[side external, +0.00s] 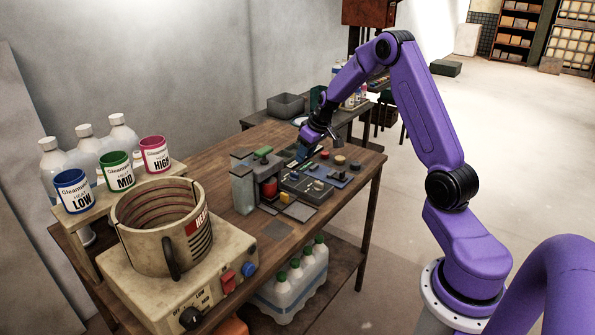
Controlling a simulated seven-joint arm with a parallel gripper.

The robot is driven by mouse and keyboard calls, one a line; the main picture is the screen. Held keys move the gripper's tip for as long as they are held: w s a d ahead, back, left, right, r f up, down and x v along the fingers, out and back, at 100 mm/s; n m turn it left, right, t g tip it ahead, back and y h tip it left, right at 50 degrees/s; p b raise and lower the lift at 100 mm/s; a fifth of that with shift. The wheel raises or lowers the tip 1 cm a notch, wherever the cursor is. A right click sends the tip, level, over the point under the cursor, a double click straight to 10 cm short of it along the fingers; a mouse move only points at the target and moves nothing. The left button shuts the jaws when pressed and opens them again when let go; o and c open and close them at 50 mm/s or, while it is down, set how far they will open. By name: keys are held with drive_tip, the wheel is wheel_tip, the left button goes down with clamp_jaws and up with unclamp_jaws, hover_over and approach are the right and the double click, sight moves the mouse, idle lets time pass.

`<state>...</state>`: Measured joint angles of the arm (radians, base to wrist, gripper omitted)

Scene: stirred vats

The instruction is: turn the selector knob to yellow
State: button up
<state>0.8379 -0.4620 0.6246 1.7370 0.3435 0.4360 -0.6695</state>
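A grey control panel (303,187) lies on the wooden table, with several small knobs, buttons and coloured parts. Which of them is the selector knob is too small to tell. A beige round knob (340,159) stands near its far right edge. A small yellow part (284,198) sits at its near edge beside a red part (269,188). My gripper (304,154) points down at the panel's far left side, close to a blue part. Its fingers are too small and dark to tell if they are open, or if they touch anything.
A cream heater with a round vat (160,226) stands on the near table, with a black dial (190,317) on its front. Blue, green and pink labelled cans (117,171) and white bottles stand at left. A grey bin (286,105) is behind.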

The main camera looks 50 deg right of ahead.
sight(296, 173)
drive_tip(key=x, duration=0.8)
drive_tip(key=shift+w+f, duration=0.1)
drive_tip(key=shift+f, duration=0.05)
clamp_jaws()
